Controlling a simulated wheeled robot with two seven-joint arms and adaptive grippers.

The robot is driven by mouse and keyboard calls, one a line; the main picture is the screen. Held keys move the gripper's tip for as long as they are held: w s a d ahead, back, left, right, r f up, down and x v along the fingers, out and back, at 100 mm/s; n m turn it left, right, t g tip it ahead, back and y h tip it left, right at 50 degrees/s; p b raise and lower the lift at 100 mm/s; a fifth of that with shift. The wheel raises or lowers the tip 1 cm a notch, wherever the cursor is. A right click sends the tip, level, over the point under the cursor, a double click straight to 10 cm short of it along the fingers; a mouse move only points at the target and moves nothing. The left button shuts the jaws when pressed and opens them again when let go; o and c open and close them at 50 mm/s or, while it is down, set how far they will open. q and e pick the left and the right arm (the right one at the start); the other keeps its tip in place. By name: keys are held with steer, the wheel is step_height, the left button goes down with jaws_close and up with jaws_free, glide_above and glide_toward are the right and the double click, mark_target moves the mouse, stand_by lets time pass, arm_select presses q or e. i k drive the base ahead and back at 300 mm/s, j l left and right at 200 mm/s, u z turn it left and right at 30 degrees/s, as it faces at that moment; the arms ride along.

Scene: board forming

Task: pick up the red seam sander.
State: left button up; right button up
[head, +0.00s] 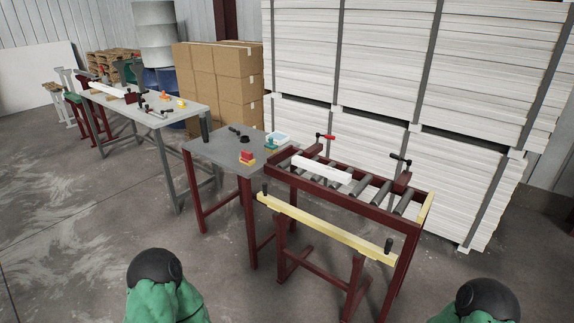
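A small red block with a yellow underside (247,157), which looks like the red seam sander, sits on the grey-topped table (205,152) near its front right edge. It stands apart from the small dark parts behind it. Neither of my grippers is in view. Only green and black parts of my own arms show at the bottom left and bottom right, well short of the table.
A dark red roller stand (425,215) with a white board (321,170) on it adjoins the table's right side. A yellow bar (320,228) runs along its front. White stacked boards (370,60) and cardboard boxes (215,75) stand behind. Floor at the front left is clear.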

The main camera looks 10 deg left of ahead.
mark_target(246, 158)
steer(key=u, duration=0.3)
steer(key=i+u, duration=0.4)
steer(key=i, duration=0.2)
steer(key=i+l+u, duration=0.1)
steer(key=i+u, duration=0.35)
steer(key=i, duration=0.15)
